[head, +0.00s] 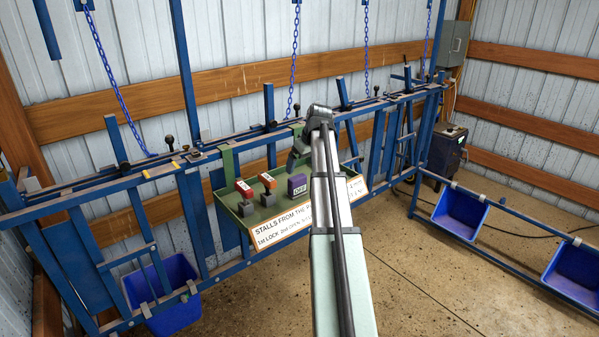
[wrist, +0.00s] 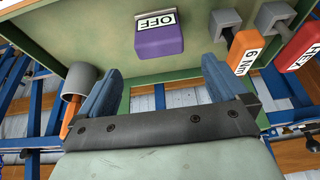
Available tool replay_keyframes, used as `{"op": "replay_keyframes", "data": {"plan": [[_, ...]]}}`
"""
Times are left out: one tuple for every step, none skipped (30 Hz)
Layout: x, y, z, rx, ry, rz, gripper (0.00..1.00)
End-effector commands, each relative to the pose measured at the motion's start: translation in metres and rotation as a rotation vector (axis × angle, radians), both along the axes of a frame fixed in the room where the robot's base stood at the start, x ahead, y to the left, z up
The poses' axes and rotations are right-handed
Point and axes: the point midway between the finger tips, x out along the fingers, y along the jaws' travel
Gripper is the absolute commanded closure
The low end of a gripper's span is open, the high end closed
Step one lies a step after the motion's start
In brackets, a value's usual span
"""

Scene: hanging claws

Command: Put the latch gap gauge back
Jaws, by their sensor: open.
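I cannot tell for sure which thing is the latch gap gauge. A small yellow piece (head: 175,165) lies on the blue top rail at the left. In the wrist view an orange piece (wrist: 69,118) stands in a grey cup (wrist: 79,82). My gripper (wrist: 157,84) is open, with nothing between its blue-grey fingers. It is over the green tray (wrist: 115,28), near the purple OFF block (wrist: 159,37), which is just beyond the fingertips. In the head view my arm hides most of the gripper and the tray's right part.
An orange-labelled tool (wrist: 243,50) and a red-labelled one (wrist: 300,54) sit in grey holders. The tray (head: 228,205) hangs on the blue stall frame above a white sign (head: 285,226). Chains (head: 297,55) hang behind.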

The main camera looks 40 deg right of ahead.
Motion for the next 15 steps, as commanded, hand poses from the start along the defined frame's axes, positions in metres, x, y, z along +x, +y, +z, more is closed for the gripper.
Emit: {"op": "replay_keyframes", "data": {"plan": [[-0.002, 0.0, 0.006, 0.0, 0.0, 0.0, 0.0], [-0.004, 0.0, 0.008, 0.0, 0.0, 0.0, 0.0], [-0.005, 0.0, 0.011, 0.0, 0.0, 0.0, 0.0], [-0.006, 0.0, 0.013, 0.0, 0.0, -0.001, 0.0], [-0.006, 0.0, 0.015, 0.0, 0.0, 0.0, 0.0], [-0.007, 0.0, 0.017, 0.0, 0.0, 0.0, 0.0], [-0.008, 0.0, 0.019, 0.0, 0.0, 0.0, 0.0], [-0.008, 0.0, 0.019, 0.0, 0.0, 0.0, 0.0], [-0.009, 0.0, 0.02, 0.0, 0.0, 0.0, 0.0], [-0.009, 0.0, 0.021, 0.0, 0.0, 0.0, 0.0], [-0.009, 0.0, 0.021, 0.0, 0.0, 0.0, 0.0], [-0.009, 0.0, 0.021, 0.0, 0.001, 0.0, 0.0], [-0.009, 0.0, 0.021, 0.0, 0.001, 0.0, 0.0], [-0.009, 0.0, 0.021, 0.0, 0.001, 0.0, 0.0], [-0.009, 0.0, 0.021, 0.0, 0.001, 0.0, 0.0]]}}
